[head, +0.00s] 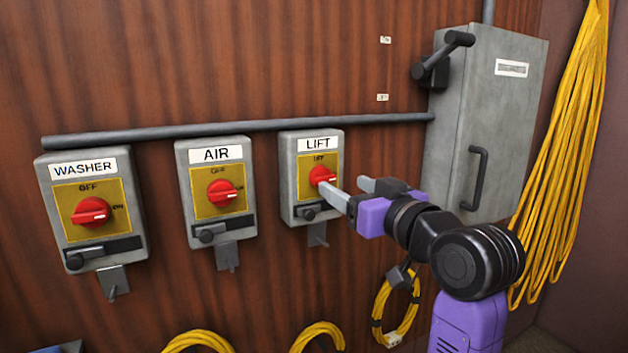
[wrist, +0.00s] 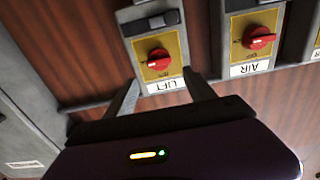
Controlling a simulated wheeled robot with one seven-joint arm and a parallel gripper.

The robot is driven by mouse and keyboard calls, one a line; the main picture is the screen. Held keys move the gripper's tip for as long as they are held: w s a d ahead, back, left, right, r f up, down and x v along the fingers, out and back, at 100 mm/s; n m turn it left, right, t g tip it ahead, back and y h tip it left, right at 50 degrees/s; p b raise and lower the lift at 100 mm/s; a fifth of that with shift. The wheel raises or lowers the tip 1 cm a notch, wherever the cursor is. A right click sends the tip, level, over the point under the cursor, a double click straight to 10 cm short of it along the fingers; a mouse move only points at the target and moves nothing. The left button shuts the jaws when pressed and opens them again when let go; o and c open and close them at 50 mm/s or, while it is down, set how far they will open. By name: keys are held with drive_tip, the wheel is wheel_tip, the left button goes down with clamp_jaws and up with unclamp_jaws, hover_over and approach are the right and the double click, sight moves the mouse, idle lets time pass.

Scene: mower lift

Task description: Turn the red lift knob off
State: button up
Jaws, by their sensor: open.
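The red lift knob (head: 320,175) is on a yellow plate of the grey box labelled LIFT (head: 317,144). In the wrist view, which is upside down, the red lift knob (wrist: 158,59) shows whole. Its white-marked end points left there, the same way as the AIR knob's, toward the box's right side in the head view. OFF is printed above the knob. My gripper (head: 345,187) is open, its fingers reaching toward the LIFT box from the right. In the wrist view my gripper (wrist: 162,80) has one finger on each side below the knob; contact cannot be told.
The AIR box (head: 217,190) and WASHER box (head: 90,210) have similar red knobs to the left. A conduit (head: 230,127) runs above the boxes. A grey cabinet (head: 500,110) with handles stands right. Yellow cable (head: 570,150) hangs beyond it, with coils below.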

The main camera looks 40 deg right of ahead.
sight(326, 178)
drive_tip(key=x, duration=0.4)
drive_tip(key=p+x, duration=0.1)
drive_tip(key=x, duration=0.2)
drive_tip(key=shift+w+d+f+p, duration=0.1)
drive_tip(key=shift+w+f+p, duration=0.2)
drive_tip(key=shift+w, duration=0.1)
drive_tip(key=c, duration=1.3)
